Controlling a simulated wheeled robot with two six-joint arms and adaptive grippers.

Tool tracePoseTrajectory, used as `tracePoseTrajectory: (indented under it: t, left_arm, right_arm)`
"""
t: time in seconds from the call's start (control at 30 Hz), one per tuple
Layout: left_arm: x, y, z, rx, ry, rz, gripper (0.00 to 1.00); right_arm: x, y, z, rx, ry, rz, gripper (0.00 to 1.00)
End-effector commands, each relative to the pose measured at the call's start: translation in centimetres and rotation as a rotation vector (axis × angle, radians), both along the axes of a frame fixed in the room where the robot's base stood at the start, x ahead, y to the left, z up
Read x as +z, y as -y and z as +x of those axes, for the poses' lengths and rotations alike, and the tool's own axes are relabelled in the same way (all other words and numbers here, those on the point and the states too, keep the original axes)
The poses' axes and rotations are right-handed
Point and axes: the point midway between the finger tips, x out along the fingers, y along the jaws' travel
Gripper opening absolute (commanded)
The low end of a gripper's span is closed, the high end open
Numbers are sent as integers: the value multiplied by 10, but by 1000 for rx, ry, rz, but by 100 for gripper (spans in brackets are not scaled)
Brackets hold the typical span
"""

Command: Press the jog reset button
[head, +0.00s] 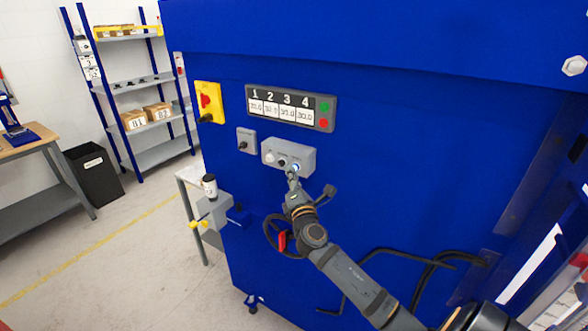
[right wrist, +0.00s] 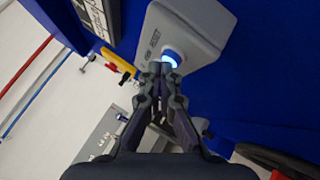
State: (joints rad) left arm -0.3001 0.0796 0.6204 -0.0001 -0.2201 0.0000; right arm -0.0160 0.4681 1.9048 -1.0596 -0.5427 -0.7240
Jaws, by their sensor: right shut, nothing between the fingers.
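A grey control box (head: 289,157) is fixed to the front of the blue machine and carries a few small buttons. Its lit blue-white button (head: 296,167) is at the box's lower right. My right gripper (head: 292,176) is shut and empty, its tips just below that button. In the right wrist view the shut fingertips (right wrist: 161,70) reach the edge of the glowing button (right wrist: 171,59) on the grey box (right wrist: 188,30). I cannot tell whether they touch it. My left gripper is not in view.
A panel (head: 291,107) numbered 1 to 4 is above the box. A yellow-and-red switch (head: 208,102) and a small grey switch plate (head: 247,141) are to its left. A black handwheel (head: 268,236) is below, beside my right arm. Open floor (head: 115,250) lies left.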

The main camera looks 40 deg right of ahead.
Motion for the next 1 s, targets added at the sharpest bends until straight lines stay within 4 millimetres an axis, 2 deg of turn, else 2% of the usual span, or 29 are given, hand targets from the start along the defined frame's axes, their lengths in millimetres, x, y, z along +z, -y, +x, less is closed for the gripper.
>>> tracePoseTrajectory:
  t: [0.43,0.9,1.0]
  left_arm:
    - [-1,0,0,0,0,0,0]
    - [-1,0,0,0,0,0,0]
    - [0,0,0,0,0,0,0]
  right_arm:
    - [0,5,2,-1,1,0,0]
    - [0,-3,-1,0,0,0,0]
    - [0,-10,-4,1,0,3,0]
